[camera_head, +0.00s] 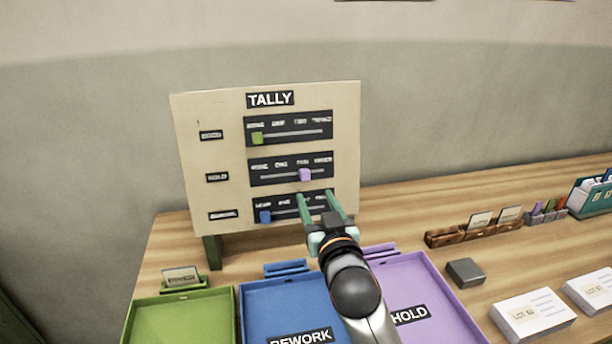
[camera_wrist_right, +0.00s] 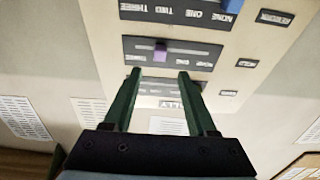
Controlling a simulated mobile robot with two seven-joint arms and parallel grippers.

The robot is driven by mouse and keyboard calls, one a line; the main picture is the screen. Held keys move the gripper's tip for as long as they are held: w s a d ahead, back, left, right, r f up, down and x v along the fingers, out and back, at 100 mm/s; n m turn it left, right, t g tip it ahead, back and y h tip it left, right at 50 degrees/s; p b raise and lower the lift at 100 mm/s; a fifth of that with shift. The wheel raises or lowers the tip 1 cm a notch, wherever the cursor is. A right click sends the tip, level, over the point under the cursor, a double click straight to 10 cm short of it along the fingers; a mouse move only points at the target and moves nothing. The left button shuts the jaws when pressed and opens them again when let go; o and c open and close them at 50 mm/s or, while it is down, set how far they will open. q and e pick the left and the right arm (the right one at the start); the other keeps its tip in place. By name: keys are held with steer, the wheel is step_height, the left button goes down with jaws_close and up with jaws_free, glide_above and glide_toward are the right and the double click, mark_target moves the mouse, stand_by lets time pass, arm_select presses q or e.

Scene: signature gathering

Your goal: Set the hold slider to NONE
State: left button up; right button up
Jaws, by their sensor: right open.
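The cream TALLY board (camera_head: 222,110) stands upright at the back of the table with three slider rows. The middle row, labelled HOLD, has a purple knob (camera_head: 305,174) that sits at about TWO, right of the middle of its track. The wrist view shows the board upside down, with the purple knob (camera_wrist_right: 160,47) just beyond my fingertips, roughly in line with the gap between them. My right gripper (camera_head: 318,194) is open and empty, its fingers pointing at the board just below the purple knob and overlapping the bottom row. I cannot tell the fingers' exact distance from the board.
The green knob (camera_head: 257,138) in the top row and the blue knob (camera_head: 265,216) in the bottom row sit at their tracks' left ends. Green (camera_head: 180,300), blue (camera_head: 250,290) and purple (camera_head: 425,265) trays lie in front of the board. Card stacks lie at right.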

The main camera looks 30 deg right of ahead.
mark_target(306, 177)
steer(key=x, duration=0.9)
jaws_close()
steer(key=shift+f, duration=0.1)
stand_by(1.2)
